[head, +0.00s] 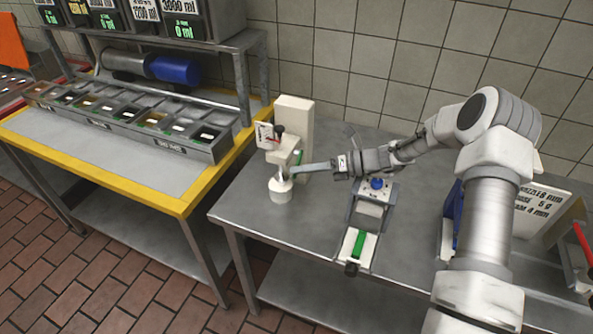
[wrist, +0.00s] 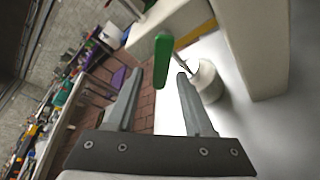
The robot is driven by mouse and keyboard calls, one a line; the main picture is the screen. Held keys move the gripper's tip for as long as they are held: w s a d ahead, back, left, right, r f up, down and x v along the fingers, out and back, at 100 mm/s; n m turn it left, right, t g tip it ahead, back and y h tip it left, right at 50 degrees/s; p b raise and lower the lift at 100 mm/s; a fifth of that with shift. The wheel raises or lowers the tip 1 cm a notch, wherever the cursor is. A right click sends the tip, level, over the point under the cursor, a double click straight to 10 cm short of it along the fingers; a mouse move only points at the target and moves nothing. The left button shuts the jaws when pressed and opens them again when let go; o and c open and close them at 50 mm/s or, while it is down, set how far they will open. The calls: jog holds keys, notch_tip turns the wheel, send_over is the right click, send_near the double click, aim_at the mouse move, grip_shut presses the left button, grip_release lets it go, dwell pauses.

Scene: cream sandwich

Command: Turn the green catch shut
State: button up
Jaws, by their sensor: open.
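A green catch (wrist: 162,60) stands just beyond and between my open fingertips in the wrist view. In the head view a small green part (head: 297,157) shows on the white dispenser (head: 293,120), beside my fingers; most of it is hidden. My gripper (head: 292,171) reaches left to the dispenser, above a white cup (head: 280,190). In the wrist view my gripper (wrist: 160,78) is open with nothing between its fingers. Whether a finger touches the catch I cannot tell.
The white cup (wrist: 207,82) stands close to the right finger. A device with a green bar (head: 358,244) and blue knob (head: 376,183) sits on the steel table (head: 250,212) below my arm. A yellow-edged table (head: 100,168) with ingredient bins is left. The table's front left is clear.

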jog(key=v, duration=0.5)
jog(key=shift+d, duration=0.35)
